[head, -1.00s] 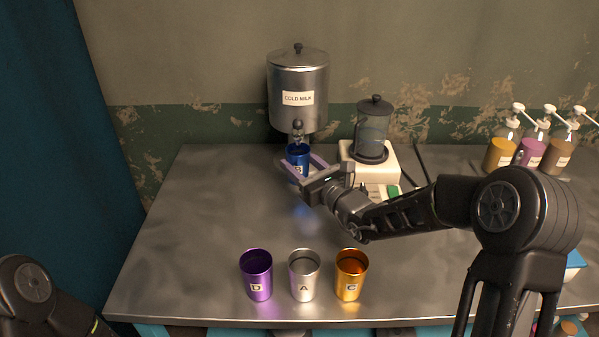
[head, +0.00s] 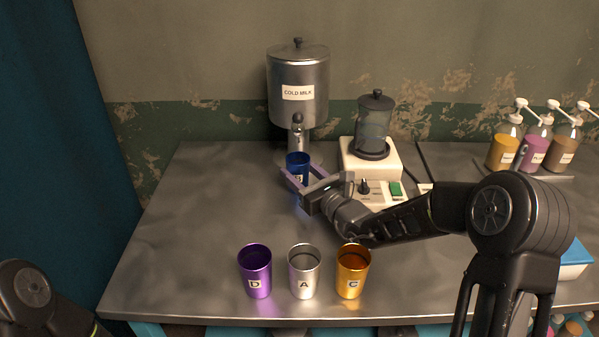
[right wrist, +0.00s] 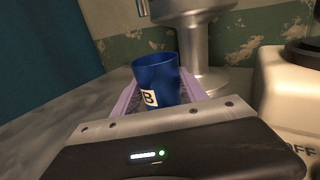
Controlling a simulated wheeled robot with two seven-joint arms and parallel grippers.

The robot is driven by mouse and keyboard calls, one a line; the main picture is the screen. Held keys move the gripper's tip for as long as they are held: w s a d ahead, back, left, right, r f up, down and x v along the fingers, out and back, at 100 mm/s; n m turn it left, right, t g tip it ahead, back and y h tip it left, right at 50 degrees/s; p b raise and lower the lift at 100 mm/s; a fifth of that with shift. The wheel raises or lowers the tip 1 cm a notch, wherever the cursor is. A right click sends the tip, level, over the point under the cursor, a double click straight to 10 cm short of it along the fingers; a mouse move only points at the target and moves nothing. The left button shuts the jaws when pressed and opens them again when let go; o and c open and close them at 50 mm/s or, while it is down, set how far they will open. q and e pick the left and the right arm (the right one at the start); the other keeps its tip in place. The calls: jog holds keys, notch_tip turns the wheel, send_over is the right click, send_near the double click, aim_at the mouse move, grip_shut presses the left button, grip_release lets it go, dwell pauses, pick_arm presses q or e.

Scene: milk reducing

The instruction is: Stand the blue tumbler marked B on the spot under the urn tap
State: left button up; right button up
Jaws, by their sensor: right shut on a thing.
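The blue tumbler marked B (head: 297,161) is upright between the fingers of my right gripper (head: 301,178), which is shut on it. In the head view it is just in front of and below the tap (head: 297,122) of the steel urn (head: 298,85) labelled COLD MILK. The right wrist view shows the tumbler (right wrist: 155,78) between the purple fingers, in front and left of the urn's stand (right wrist: 200,65). The gripper hides the tumbler's bottom, so I cannot tell whether it touches the table. The spot under the tap is mostly hidden. My left gripper is out of view.
A cream blender base (head: 370,160) with a jar stands close to the right of the urn. Purple D (head: 255,272), silver A (head: 304,272) and orange C (head: 352,272) tumblers stand at the front. Pump bottles (head: 535,145) stand at the back right. The table's left is clear.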

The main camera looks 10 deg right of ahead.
jog(key=o, duration=1.4)
jog(key=shift+r, duration=0.1)
jog(key=shift+r+p, duration=0.25)
jog(key=shift+p, duration=0.2)
jog(key=b+v, duration=0.1)
jog(key=v, duration=1.1)
jog(key=shift+f, duration=0.1)
